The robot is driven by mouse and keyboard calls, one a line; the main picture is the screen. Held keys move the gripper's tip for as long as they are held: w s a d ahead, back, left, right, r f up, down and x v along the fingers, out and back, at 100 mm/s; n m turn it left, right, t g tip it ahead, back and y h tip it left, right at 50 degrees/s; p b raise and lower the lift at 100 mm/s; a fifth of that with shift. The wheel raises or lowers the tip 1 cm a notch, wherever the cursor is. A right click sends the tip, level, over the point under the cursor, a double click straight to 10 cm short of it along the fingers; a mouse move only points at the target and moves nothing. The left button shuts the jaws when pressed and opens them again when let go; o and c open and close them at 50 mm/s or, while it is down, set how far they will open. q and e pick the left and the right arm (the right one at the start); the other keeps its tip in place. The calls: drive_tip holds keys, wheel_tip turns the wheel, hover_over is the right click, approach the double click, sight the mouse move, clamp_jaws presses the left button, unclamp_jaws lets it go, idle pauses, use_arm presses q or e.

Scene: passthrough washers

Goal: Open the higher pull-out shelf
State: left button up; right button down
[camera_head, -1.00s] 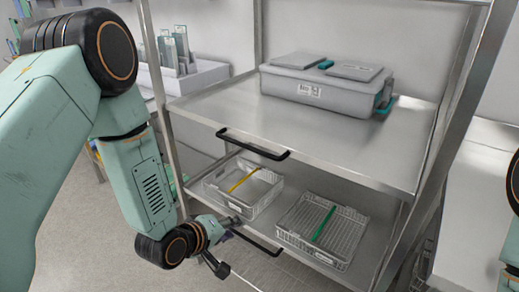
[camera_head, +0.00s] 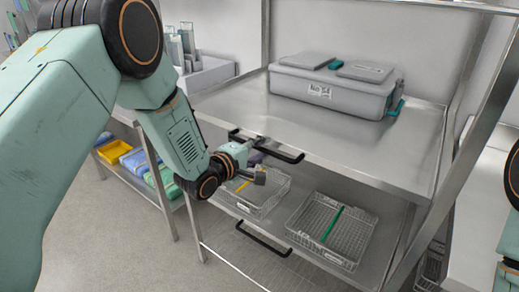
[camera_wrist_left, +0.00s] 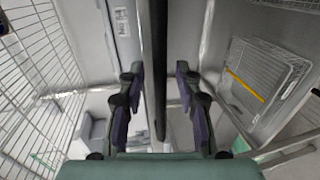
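The higher pull-out shelf (camera_head: 330,143) is a grey metal board with a black bar handle (camera_head: 285,156) along its front edge. It carries a grey lidded box (camera_head: 335,92). My left gripper (camera_head: 256,168) is at the handle, hiding part of it. In the left wrist view the black handle (camera_wrist_left: 160,50) runs between the two fingers of my left gripper (camera_wrist_left: 161,85). The fingers are open, with a gap on both sides of the bar. My right gripper is out of view; only part of my right arm shows at the right edge.
The lower shelf (camera_head: 290,228) has its own black handle (camera_head: 262,240) and holds two wire baskets, one with a yellow strip (camera_head: 241,186) and one with a green strip (camera_head: 332,222). A metal upright (camera_head: 470,140) stands at the right. The floor in front is clear.

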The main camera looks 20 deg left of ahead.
use_arm(q)
drive_tip(key=shift+w+d, duration=0.35)
drive_tip(key=shift+w, duration=0.1)
drive_tip(key=shift+s+a, duration=0.2)
drive_tip(key=shift+a, duration=0.3)
drive_tip(key=shift+c, duration=0.3)
drive_tip(key=shift+w+d, duration=0.15)
drive_tip(key=shift+d, duration=0.2)
drive_tip(key=c, duration=0.4)
drive_tip(key=shift+c, duration=1.1)
drive_tip(key=shift+a, duration=0.15)
clamp_jaws()
